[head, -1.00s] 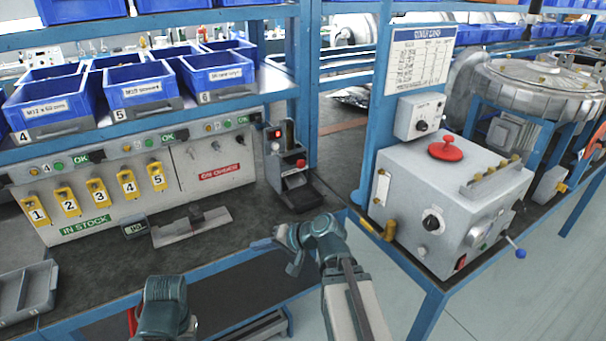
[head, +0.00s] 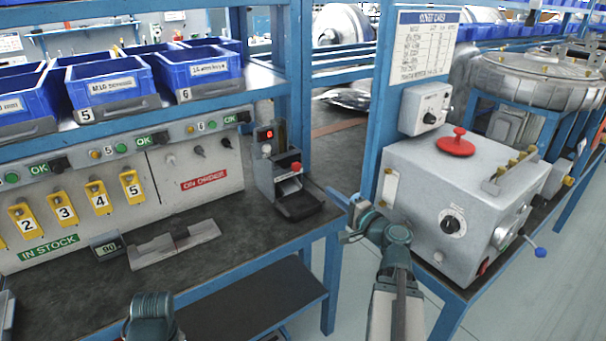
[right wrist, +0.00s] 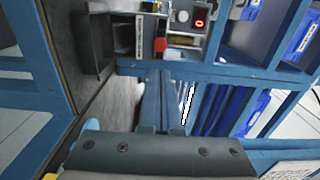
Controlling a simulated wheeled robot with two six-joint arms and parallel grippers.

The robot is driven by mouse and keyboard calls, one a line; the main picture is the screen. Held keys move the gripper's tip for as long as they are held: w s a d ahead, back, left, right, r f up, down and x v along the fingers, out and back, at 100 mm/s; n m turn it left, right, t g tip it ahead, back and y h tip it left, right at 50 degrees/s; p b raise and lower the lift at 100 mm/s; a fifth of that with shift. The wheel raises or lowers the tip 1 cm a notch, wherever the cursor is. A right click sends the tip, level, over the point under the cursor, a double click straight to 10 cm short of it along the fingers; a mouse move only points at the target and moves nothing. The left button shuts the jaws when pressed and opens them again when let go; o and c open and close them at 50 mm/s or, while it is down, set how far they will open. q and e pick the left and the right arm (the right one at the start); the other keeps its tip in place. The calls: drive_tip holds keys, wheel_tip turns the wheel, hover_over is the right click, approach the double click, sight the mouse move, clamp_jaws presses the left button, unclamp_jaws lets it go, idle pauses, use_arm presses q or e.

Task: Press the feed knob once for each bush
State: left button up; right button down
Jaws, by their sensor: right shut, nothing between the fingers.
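The red knob also shows in the right wrist view (right wrist: 160,45), beyond my fingers. My right gripper (head: 354,203) is shut and empty. In the head view it is to the right of the feeder and below its knob, apart from it. Part of my left arm shows at the bottom left; its gripper is out of view. I cannot make out any bush.
Blue bins (head: 115,85) line the shelf above the yellow numbered tags (head: 62,213). A grey block fixture (head: 175,245) lies on the bench. A blue post (head: 375,130) and a grey machine with a red mushroom button (head: 455,142) stand to the right.

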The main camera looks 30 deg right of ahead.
sight(297, 168)
drive_tip(key=w, duration=0.9)
drive_tip(key=w+a, duration=0.1)
drive_tip(key=w, duration=0.4)
drive_tip(key=shift+a, duration=0.1)
drive_tip(key=w, duration=0.5)
drive_tip(key=shift+w+a, duration=0.15)
use_arm(q)
drive_tip(key=shift+s, duration=0.1)
use_arm(e)
drive_tip(key=shift+s+a, duration=0.1)
drive_tip(key=shift+s, duration=0.3)
drive_tip(key=s, duration=0.5)
drive_tip(key=shift+s+d, duration=0.25)
drive_tip(key=shift+d, duration=0.1)
use_arm(q)
drive_tip(key=shift+s+d, duration=0.5)
drive_tip(key=shift+d, duration=0.35)
use_arm(e)
drive_tip(key=s, duration=0.8)
drive_tip(key=shift+d, duration=0.3)
